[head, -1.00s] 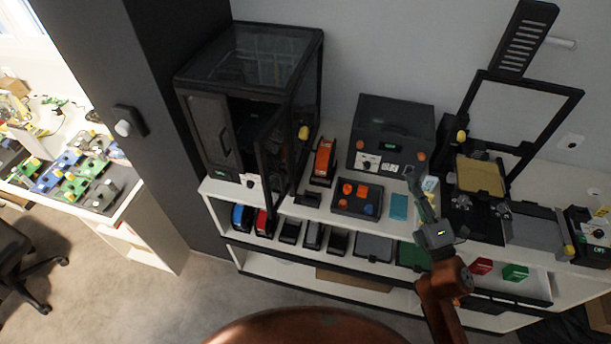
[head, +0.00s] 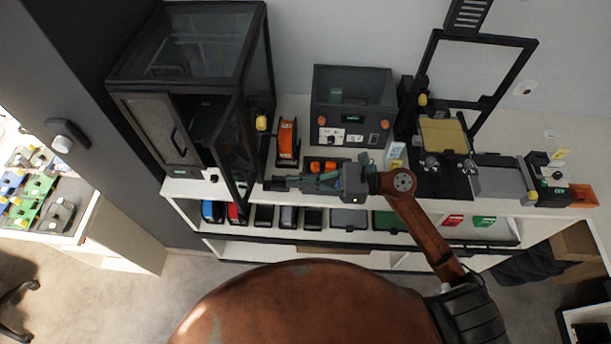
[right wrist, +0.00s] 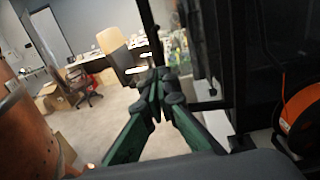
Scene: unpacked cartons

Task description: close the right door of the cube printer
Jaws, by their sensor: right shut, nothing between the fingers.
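The cube printer (head: 185,75) is a black box with clear panels at the left end of the shelf top. Its left door (head: 155,128) lies flat in the front. Its right door (head: 230,155), a dark-framed clear panel, stands open and juts forward. My right gripper (head: 272,184) is shut and empty, pointing left, just right of the door's lower free part. In the right wrist view its green fingers (right wrist: 158,85) meet before a dark upright bar of the door (right wrist: 149,30); I cannot tell whether they touch. My left gripper is not in view.
An orange spool (head: 287,140) stands right of the printer, close behind my right gripper. A dark box with a panel (head: 352,105) and an open-frame printer (head: 480,65) stand further right. Several coloured bins fill the shelf below. The floor in front is clear.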

